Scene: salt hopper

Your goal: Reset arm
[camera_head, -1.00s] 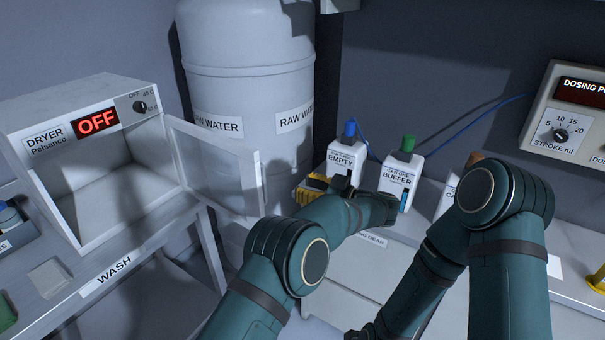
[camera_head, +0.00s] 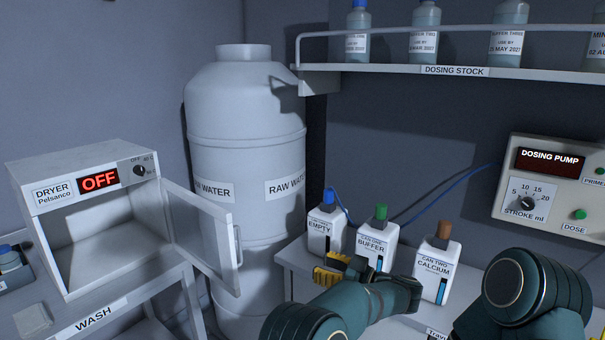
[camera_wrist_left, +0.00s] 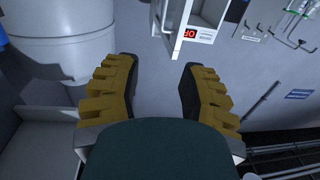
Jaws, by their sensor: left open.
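My left gripper (camera_head: 332,270) shows in the head view in front of the white cans, its yellow finger pads pointing left. In the left wrist view my left gripper (camera_wrist_left: 158,85) has its two yellow fingers wide apart with nothing between them.
The cans labelled empty (camera_head: 326,236), buffer (camera_head: 375,248) and calcium (camera_head: 432,270) stand on the bench close to my left gripper. The raw water tank (camera_head: 245,150) is behind. The dryer (camera_head: 95,225) has its door (camera_head: 203,240) open. A shelf (camera_head: 455,71) holds several bottles.

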